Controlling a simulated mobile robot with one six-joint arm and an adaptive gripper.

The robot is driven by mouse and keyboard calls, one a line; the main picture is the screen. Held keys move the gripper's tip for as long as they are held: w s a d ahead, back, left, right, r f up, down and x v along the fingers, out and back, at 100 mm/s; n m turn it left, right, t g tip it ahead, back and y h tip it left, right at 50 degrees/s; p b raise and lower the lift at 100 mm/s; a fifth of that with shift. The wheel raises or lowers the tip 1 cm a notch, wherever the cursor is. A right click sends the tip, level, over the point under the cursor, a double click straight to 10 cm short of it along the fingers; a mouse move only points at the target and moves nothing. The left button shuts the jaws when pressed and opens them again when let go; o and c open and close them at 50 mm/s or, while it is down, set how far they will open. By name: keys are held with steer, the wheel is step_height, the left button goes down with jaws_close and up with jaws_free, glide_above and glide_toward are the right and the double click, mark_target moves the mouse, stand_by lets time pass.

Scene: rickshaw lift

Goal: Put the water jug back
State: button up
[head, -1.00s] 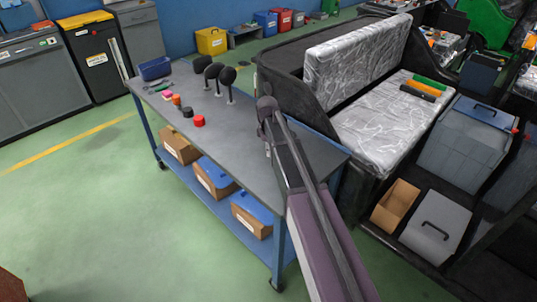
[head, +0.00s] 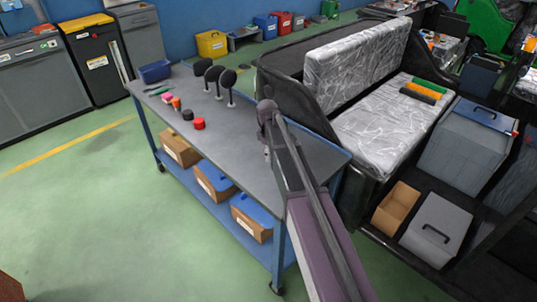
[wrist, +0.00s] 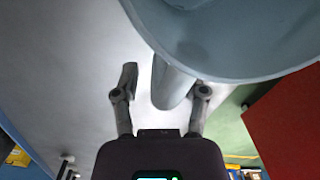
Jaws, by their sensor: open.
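In the wrist view, a large pale blue-grey round vessel, apparently the water jug (wrist: 235,40), fills the top right. Its handle (wrist: 168,82) reaches down between the two fingers of my gripper (wrist: 165,88). The fingers are open, one on each side of the handle. I cannot tell whether the right finger touches it. In the head view my arm reaches over the grey table. The jug cannot be made out there, and my fingers are mostly hidden by the arm.
The grey table (head: 258,125) bears a blue bin (head: 155,71), several black round-headed mirrors (head: 214,77) and a red cap (head: 199,124). A rickshaw with a wrapped seat (head: 385,135) stands close on the right. The green floor at the left is clear. A red surface (wrist: 292,125) lies at the wrist view's right.

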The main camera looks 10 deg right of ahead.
steer(key=shift+r, duration=0.2)
step_height(320, 180, up, 12)
steer(key=p, duration=1.2)
steer(key=shift+w+a+f, duration=0.15)
steer(key=shift+w+a, duration=0.15)
steer(key=shift+w, duration=0.05)
stand_by(0.3)
steer(key=shift+s, duration=0.3)
steer(key=s+d+m, duration=0.2)
steer(key=s+m, duration=0.3)
steer(key=s, duration=0.6)
steer(key=s+d+m, duration=0.3)
steer(key=s+m, duration=0.3)
steer(key=s, duration=0.6)
steer(key=shift+m+t+y, duration=0.3)
